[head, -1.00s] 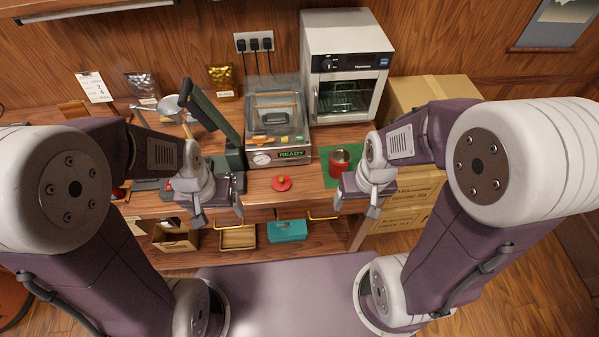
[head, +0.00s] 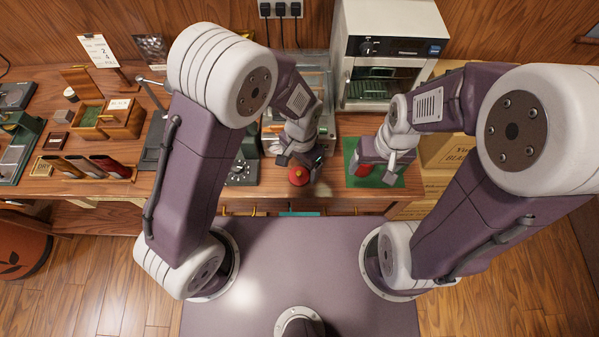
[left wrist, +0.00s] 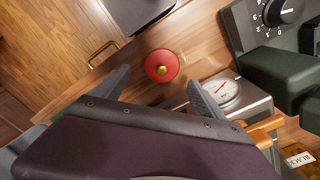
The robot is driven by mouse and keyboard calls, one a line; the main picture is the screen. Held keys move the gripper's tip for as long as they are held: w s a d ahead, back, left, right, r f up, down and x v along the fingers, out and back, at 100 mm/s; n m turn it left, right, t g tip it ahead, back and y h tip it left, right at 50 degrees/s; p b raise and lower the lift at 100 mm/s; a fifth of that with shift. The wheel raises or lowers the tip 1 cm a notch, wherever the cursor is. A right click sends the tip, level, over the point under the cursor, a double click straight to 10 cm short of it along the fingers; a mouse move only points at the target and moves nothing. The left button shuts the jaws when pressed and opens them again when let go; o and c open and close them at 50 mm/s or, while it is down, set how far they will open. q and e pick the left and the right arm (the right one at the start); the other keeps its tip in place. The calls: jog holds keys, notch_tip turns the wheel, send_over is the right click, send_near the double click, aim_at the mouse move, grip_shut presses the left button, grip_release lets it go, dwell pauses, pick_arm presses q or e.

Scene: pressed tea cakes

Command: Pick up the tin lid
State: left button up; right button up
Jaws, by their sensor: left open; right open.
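The tin lid (head: 299,177) is a red disc with a gold knob. It lies on the wooden counter near its front edge. It also shows in the left wrist view (left wrist: 163,57), fully in sight ahead of the fingers. My left gripper (head: 298,166) is open, with its fingers pointing down at the lid. In the left wrist view the lid appears between and just beyond the two spread fingertips; whether they touch it cannot be told. My right gripper (head: 386,174) is open and empty near the red tin (head: 364,170), which it partly hides.
The tin stands on a green mat (head: 410,178). Behind it is a white oven (head: 393,55), with cardboard boxes (head: 449,150) at the right. A dark press (left wrist: 272,45) and a scale with a round dial (left wrist: 223,93) are close to my left gripper. Drawers with brass handles (left wrist: 103,52) are below.

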aim_at(299, 173)
pick_arm(q)
jog(key=f, duration=0.3)
jog(key=shift+s+a+f, duration=0.4)
jog(key=shift+w+d+f, duration=0.1)
jog(key=shift+w, duration=0.15)
jog(key=c, duration=1.6)
jog(key=shift+o, duration=0.2)
